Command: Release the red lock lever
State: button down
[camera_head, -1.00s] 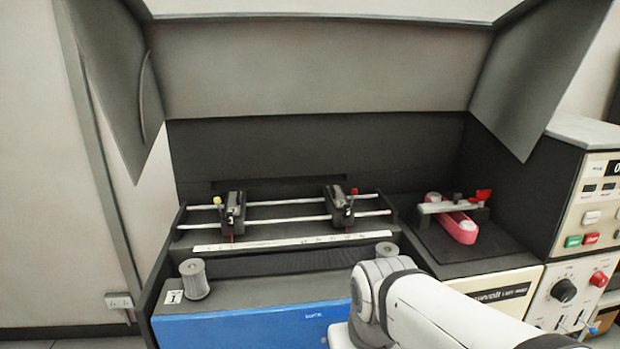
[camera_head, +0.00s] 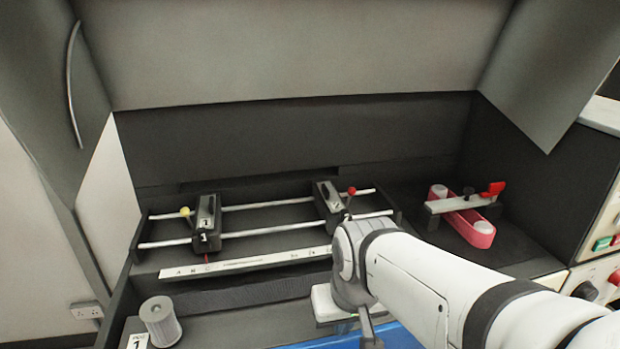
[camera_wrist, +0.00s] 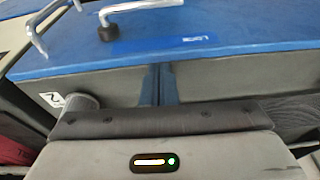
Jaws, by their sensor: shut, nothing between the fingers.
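A red lever (camera_head: 492,190) stands at the right end of a pale clamp bar (camera_head: 460,203), which crosses a pink loop (camera_head: 470,228) on the dark right-hand deck. A second small red knob (camera_head: 352,190) sits on the right carriage (camera_head: 329,205) of the rail unit. My gripper (camera_wrist: 158,72) shows in the wrist view as two narrow fingers close together, empty, in front of the blue panel (camera_wrist: 250,30). In the head view my arm hides most of the gripper. It is low at the machine's front, left of and below the red lever, well apart from it.
The left carriage (camera_head: 205,228) with a yellow knob rides on two rails above a white scale strip (camera_head: 240,263). A grey spool (camera_head: 160,320) stands at front left. Raised hood panels hang at both sides. A control box (camera_head: 605,225) stands right.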

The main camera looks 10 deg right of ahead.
jog(key=w+d+r+m+t+y+p, duration=0.1)
jog(key=w+d+r+m+t, duration=0.4)
jog(key=w+d+r+m, duration=0.9)
notch_tip(320, 180, up, 4)
jog(key=shift+w+d+f+m+y+p, duration=0.15)
jog(key=shift+w+m+y+p, duration=0.15)
jog(key=shift+m+p, duration=0.5)
jog(key=p, duration=0.1)
send_near(349, 199)
notch_tip(349, 199, down, 2)
jog(key=shift+w+f, duration=0.4)
jog(key=shift+w, duration=0.4)
